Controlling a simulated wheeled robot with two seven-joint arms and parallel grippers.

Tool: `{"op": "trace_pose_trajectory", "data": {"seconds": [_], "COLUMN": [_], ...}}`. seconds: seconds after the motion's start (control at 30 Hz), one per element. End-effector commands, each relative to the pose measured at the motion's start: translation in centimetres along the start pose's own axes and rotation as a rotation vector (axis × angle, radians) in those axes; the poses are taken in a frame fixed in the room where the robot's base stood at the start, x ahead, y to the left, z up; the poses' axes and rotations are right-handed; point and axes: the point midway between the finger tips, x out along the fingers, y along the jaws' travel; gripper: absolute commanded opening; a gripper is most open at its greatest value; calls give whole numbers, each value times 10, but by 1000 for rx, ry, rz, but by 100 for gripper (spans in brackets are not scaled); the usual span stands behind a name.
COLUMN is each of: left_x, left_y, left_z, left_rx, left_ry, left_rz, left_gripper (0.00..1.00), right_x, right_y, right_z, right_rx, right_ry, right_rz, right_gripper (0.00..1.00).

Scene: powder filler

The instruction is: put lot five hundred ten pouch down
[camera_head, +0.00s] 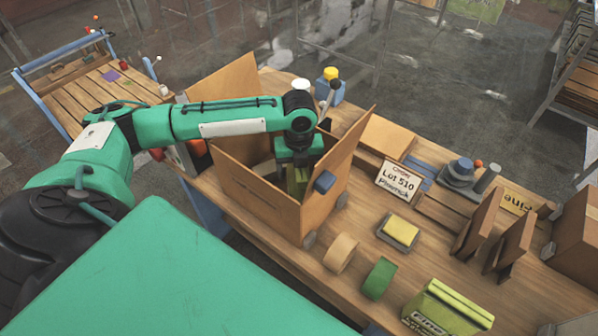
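My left arm reaches in from the left, and my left gripper (298,168) points down into an open cardboard box (255,195). An olive-green piece (297,187) shows directly below the gripper, between the box walls. It may be the pouch, but I cannot read a label on it. The box walls and the gripper body hide the fingertips, so I cannot tell whether they are shut on it. A sign reading "Lot 510" (398,181) stands on the bench to the right of the box. My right gripper is not in view.
The box flaps stand up around the gripper. On the wooden bench are a tan tape roll (341,252), a green roll (379,278), a yellow-topped block (400,232) and a green pack (447,308). Brown upright dividers (476,225) stand at the right.

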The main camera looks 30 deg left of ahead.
Motion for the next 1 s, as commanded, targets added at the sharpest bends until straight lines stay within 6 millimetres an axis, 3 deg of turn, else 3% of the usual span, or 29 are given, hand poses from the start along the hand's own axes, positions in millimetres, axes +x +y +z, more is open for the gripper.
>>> {"op": "trace_pose_trajectory", "data": {"seconds": [0.3,0.5,0.7,1.0], "left_x": [-65,-98,-111,-112], "left_y": [-1,-1,0,0], "left_z": [0,0,0,0], "left_rx": [1,1,0,0], "left_ry": [-3,-1,1,1], "left_rz": [-5,-4,-1,-1], "left_gripper": [76,76,76,76], "right_x": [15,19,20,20], "right_y": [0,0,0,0], "right_z": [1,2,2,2], "right_rx": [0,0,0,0], "right_ry": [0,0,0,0], "right_rz": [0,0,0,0], "right_gripper": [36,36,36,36]}}
